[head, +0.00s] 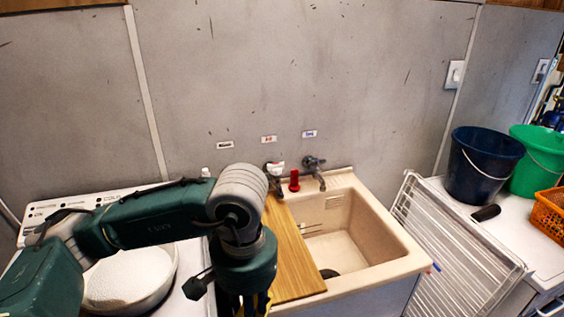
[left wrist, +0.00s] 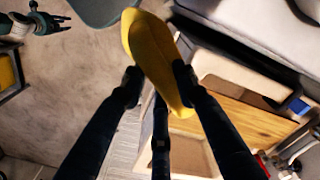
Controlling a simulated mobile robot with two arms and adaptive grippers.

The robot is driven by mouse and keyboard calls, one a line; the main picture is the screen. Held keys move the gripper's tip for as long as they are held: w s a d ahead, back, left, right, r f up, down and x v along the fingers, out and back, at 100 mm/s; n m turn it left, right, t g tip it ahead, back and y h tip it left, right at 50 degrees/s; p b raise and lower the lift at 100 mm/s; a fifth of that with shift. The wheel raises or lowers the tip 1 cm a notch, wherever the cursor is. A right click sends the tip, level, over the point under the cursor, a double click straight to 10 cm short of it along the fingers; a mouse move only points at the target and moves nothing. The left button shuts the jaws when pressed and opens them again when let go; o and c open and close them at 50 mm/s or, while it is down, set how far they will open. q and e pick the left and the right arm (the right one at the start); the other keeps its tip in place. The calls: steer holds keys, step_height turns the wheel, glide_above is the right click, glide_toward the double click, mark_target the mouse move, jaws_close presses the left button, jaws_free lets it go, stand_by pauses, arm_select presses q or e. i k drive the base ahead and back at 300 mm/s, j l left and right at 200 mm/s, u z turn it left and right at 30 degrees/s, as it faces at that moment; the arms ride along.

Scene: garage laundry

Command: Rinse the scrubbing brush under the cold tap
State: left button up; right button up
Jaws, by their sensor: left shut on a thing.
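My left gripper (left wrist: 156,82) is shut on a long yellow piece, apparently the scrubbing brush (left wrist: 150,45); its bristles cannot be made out. In the head view the left gripper (head: 252,306) hangs at the bottom edge, left of the sink, mostly hidden by its own wrist. The sink (head: 385,252) is beige, with a wooden board (head: 290,255) over its left part. Two taps stand behind it: one by the red label (head: 275,170) and one under the blue label (head: 315,168). My right gripper (left wrist: 48,20) shows in the left wrist view with fingers spread, apparently empty.
A white drying rack (head: 455,240) leans at the sink's right. A dark blue bucket (head: 483,165), a green bucket (head: 540,158) and an orange basket (head: 550,212) stand farther right. The basin's right part is open.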

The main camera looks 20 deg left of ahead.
mark_target(317, 162)
steer(key=i+l+u, duration=0.15)
steer(key=u, duration=0.25)
steer(key=l+u, duration=0.4)
steer(key=i+l+u, duration=0.15)
steer(key=u, duration=0.25)
steer(key=l+u, duration=0.4)
steer(key=j, duration=0.1)
